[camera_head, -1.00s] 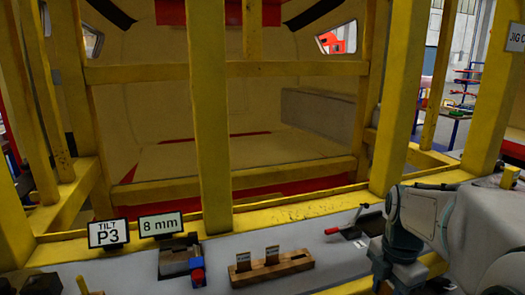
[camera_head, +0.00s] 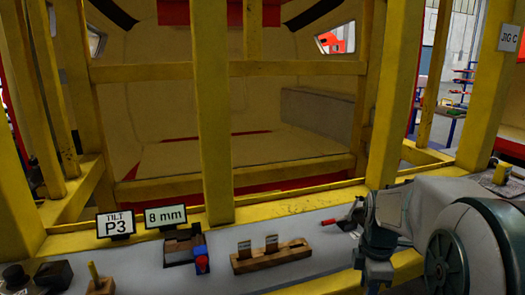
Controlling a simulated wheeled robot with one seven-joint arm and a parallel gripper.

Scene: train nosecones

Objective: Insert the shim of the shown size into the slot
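A sign reading "8 mm" (camera_head: 166,216) stands at the back of the grey bench, beside a sign reading "TILT P3" (camera_head: 116,224). Two thin shims with pale labels, a left one (camera_head: 244,249) and a right one (camera_head: 271,243), stand upright in a wooden rack (camera_head: 285,256); their labels are too small to read. A grey and brown block fixture (camera_head: 178,251) is left of the rack, with a blue and red part (camera_head: 201,259) at its right side. I cannot make out a slot in it. My arm is at the right, its wrist pointing down; my gripper's fingers are not visible.
Yellow frame posts (camera_head: 213,120) and rails rise behind the bench. A red-handled item (camera_head: 329,222) lies right of the rack. Dark controls (camera_head: 53,275) and a yellow lever (camera_head: 94,273) are at the lower left. A yellow cup (camera_head: 501,173) stands at the right.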

